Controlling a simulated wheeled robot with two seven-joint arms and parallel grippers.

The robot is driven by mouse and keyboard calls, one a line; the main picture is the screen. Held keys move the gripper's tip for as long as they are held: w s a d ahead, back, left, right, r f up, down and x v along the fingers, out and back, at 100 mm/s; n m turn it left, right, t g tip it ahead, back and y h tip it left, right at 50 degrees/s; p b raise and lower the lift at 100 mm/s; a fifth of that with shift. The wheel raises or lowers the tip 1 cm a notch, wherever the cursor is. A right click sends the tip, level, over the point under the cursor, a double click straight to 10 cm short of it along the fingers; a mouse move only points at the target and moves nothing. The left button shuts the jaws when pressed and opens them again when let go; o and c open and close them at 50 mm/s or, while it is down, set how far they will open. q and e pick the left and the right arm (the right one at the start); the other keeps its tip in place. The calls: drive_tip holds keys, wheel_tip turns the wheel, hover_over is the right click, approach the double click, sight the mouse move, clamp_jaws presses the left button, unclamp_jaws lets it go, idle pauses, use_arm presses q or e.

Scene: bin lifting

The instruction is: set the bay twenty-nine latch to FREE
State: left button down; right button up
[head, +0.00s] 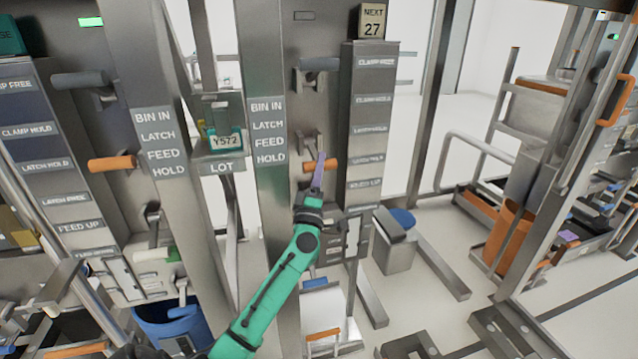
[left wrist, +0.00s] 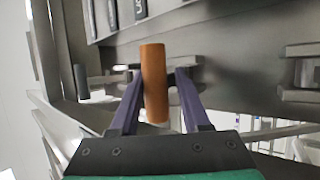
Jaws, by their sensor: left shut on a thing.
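An orange latch handle (head: 330,164) sticks out from the metal post in the middle of the head view. My left gripper (head: 319,168), on its green arm, is at this handle. In the left wrist view the orange handle (left wrist: 154,95) stands between the purple fingers of my left gripper (left wrist: 158,78), which is shut on it. Label plates (head: 374,130) with LATCH and CLAMP positions line the panel right of the handle; most are too small to read surely. A sign (head: 371,22) reads NEXT 27. I see no number 29. My right gripper is not in view.
A grey handle (head: 318,65) is above the orange one. Another orange handle (head: 112,163) is on the left panel. A lot holder (head: 222,145) marked Y572 sits between the posts. A blue bin (head: 172,325) is lower left.

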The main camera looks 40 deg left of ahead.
use_arm(q)
drive_tip(key=shift+w+a+f, duration=0.1)
drive_tip(key=shift+a+f, duration=0.2)
drive_tip(key=shift+f, duration=0.2)
drive_tip(key=shift+w+a+f+b, duration=0.15)
drive_tip(key=shift+a+f+b, duration=0.1)
drive_tip(key=shift+f+b, duration=0.3)
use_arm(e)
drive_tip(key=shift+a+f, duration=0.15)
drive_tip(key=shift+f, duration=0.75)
use_arm(q)
drive_tip(key=shift+f, duration=0.1)
drive_tip(key=shift+c, duration=2.3)
unclamp_jaws()
drive_tip(key=shift+a+f, duration=0.1)
drive_tip(key=shift+f, duration=0.05)
drive_tip(key=shift+o, duration=0.9)
drive_tip(key=shift+w+a+f, duration=0.2)
drive_tip(key=shift+d, duration=0.1)
drive_tip(key=shift+d+r, duration=0.1)
